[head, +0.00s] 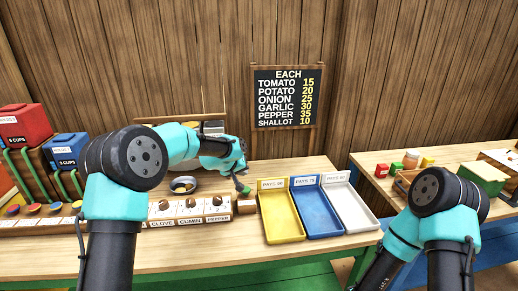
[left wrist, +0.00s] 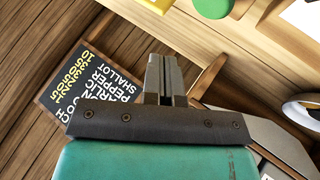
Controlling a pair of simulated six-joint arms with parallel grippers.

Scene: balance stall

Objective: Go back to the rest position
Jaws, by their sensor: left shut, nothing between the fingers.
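My left arm reaches in over the table. Its gripper (head: 238,168) is above the wooden rack, to the left of the trays. In the left wrist view its two fingers (left wrist: 163,80) are together with nothing between them. My right arm folds down at the lower right of the head view, and its gripper is out of the picture.
A yellow tray (head: 281,219), a blue tray (head: 319,213) and a white tray (head: 351,207) stand in a row. A labelled wooden rack (head: 190,219) and a small metal bowl (head: 184,186) are left of them. A price board (head: 287,97) hangs behind.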

